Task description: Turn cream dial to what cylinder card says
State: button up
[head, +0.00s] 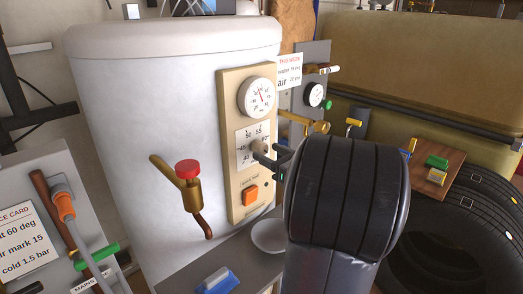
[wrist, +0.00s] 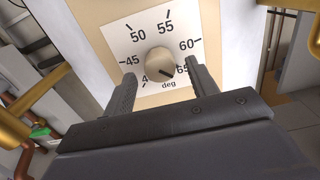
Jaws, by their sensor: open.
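The cream dial panel (head: 232,185) is on the front of the white cylinder (head: 140,130). Its knob (head: 258,146) sits on a white scale marked in degrees. In the wrist view the knob (wrist: 160,62) has a dark pointer mark at its lower right, toward 65. My gripper (head: 270,160) is open in front of the knob. In the wrist view the fingers of my gripper (wrist: 160,74) stand on either side of the knob; contact cannot be told. A "THIS WEEK" card (head: 289,70) is beside the panel; its small lines are hard to read.
A service card (head: 20,235) at left reads 60 deg, mark 15, cold 1.5 bar. A round gauge (head: 257,97) is above the knob and an orange switch (head: 251,194) below. A brass valve with a red cap (head: 187,170) juts out left. A bowl (head: 269,236) stands below.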

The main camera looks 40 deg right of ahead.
aim_at(264, 151)
jog(key=shift+w+a, duration=0.15)
jog(key=shift+w, duration=1.55)
jog(key=c, duration=1)
jog(key=shift+o, duration=0.2)
jog(key=shift+f, duration=0.1)
